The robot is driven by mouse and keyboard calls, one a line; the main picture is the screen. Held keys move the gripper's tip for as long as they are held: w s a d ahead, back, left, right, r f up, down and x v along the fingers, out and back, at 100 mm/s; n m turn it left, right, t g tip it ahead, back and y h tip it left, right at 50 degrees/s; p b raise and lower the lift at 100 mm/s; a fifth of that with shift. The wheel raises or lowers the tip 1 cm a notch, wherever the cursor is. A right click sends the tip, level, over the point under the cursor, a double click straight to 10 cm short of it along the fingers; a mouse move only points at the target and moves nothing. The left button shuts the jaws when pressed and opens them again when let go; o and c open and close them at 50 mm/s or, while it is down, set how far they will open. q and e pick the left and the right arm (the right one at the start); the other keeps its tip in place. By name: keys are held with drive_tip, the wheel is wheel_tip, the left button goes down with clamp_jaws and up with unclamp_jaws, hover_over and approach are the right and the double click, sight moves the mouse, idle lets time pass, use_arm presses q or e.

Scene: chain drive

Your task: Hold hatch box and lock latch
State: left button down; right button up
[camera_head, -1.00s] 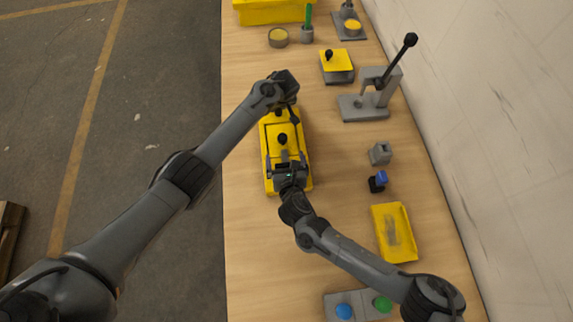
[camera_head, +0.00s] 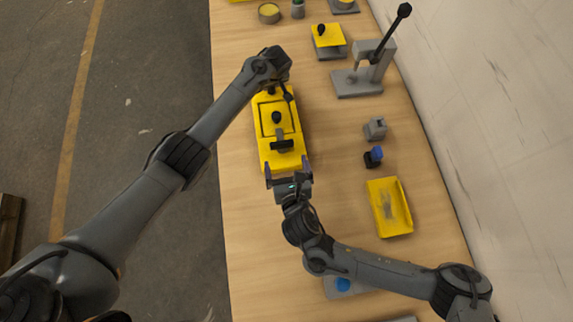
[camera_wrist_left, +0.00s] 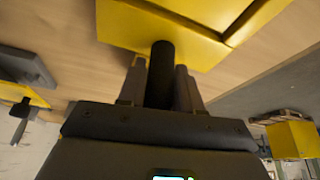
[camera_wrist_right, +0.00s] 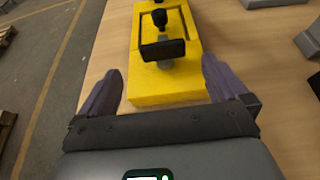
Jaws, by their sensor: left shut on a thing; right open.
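The yellow hatch box (camera_head: 265,140) lies on the bench in the head view, with a black knob (camera_head: 276,117) on its framed lid. The latch (camera_head: 282,145), a dark crosswise bar, sits at the near end and shows clearly in the right wrist view (camera_wrist_right: 163,50). My left gripper (camera_head: 286,88) is at the box's far end. In the left wrist view it is shut on a black upright post (camera_wrist_left: 161,72) beside the yellow body. My right gripper (camera_head: 287,168) is open and empty just off the near end, its fingers (camera_wrist_right: 162,85) apart from the latch.
Right of the box are a grey block (camera_head: 375,129), a blue-topped black part (camera_head: 373,157) and a yellow tray (camera_head: 390,207). A lever press (camera_head: 358,84) and a yellow-topped block (camera_head: 328,40) stand farther back. Bench is clear left of the tray. A wall borders the right side.

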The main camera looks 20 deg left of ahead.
idle(0.3)
use_arm(q)
drive_tip(key=c, duration=0.7)
unclamp_jaws()
